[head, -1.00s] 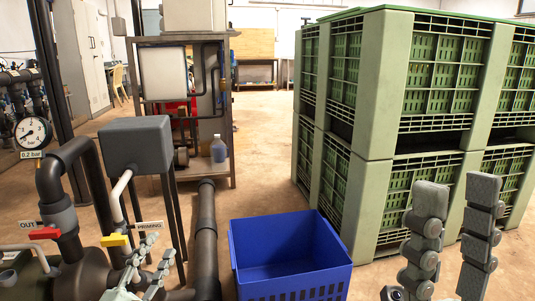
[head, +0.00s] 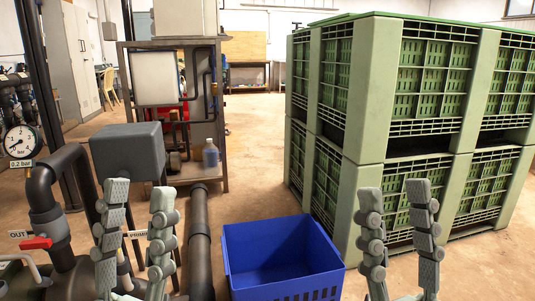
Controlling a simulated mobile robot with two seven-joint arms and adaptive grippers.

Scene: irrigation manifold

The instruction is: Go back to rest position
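My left gripper (head: 139,192) is upright and open in the head view, its two fingers apart with nothing between them. It stands in front of the manifold pipes and partly hides them and a white label. My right gripper (head: 395,192) is also upright, open and empty, with its fingers apart. It is to the right of the blue crate and in front of the green bins. The manifold pipe (head: 45,198) with a red handle (head: 36,243) is left of my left gripper. The yellow handle is hidden.
A blue crate (head: 284,230) stands on the floor between my grippers. Stacked green bins (head: 361,90) fill the right side. A pressure gauge (head: 20,141), a grey box (head: 128,150) and a thick dark pipe (head: 200,240) are on the left. The floor beyond the crate is clear.

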